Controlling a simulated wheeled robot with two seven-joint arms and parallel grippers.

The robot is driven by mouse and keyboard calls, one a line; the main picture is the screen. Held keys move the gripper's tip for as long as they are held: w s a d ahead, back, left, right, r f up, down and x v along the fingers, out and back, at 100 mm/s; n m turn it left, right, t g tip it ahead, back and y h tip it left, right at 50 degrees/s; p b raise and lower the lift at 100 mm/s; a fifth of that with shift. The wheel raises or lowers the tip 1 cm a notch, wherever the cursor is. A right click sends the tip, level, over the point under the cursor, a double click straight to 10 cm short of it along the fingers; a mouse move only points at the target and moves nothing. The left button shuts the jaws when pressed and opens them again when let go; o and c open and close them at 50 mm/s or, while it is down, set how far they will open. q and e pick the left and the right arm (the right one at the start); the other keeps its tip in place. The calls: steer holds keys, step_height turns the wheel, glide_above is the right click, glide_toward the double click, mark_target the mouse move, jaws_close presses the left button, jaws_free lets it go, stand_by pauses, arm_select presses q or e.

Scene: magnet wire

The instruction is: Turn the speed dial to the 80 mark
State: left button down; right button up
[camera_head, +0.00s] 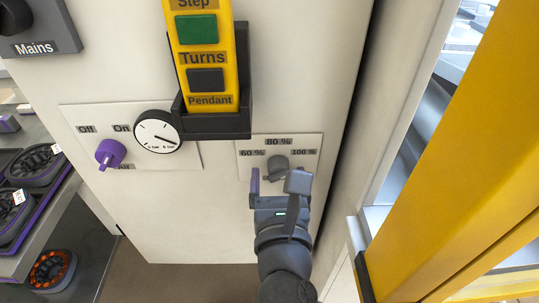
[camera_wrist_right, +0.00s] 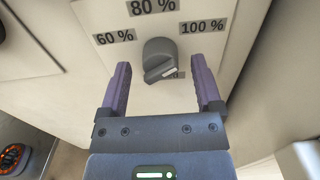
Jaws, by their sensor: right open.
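The speed dial (camera_head: 278,163) is a dark grey knob on a pale plate on the cabinet front. Labels for 60 %, 80 % and 100 % sit left of, above and right of it. In the right wrist view the dial (camera_wrist_right: 159,55) has a pale line on its lower end, away from the 80 % label (camera_wrist_right: 153,7). My right gripper (camera_head: 276,179) is open below the dial. In the wrist view its purple fingers (camera_wrist_right: 159,70) stand on either side of the dial with visible gaps. Contact is not visible. My left gripper is not in view.
The yellow pendant (camera_head: 208,60) in its black holder stands above and left of the dial. A purple Air knob (camera_head: 110,153) and a round gauge (camera_head: 157,132) are farther left. A yellow post (camera_head: 450,170) is at the right, past the cabinet's edge.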

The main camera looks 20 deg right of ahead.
steer(key=shift+w+d, duration=0.1)
steer(key=shift+w, duration=0.1)
steer(key=shift+s, duration=0.1)
steer(key=shift+c, duration=0.5)
jaws_close()
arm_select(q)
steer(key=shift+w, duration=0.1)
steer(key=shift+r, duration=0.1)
arm_select(e)
steer(key=shift+r, duration=0.1)
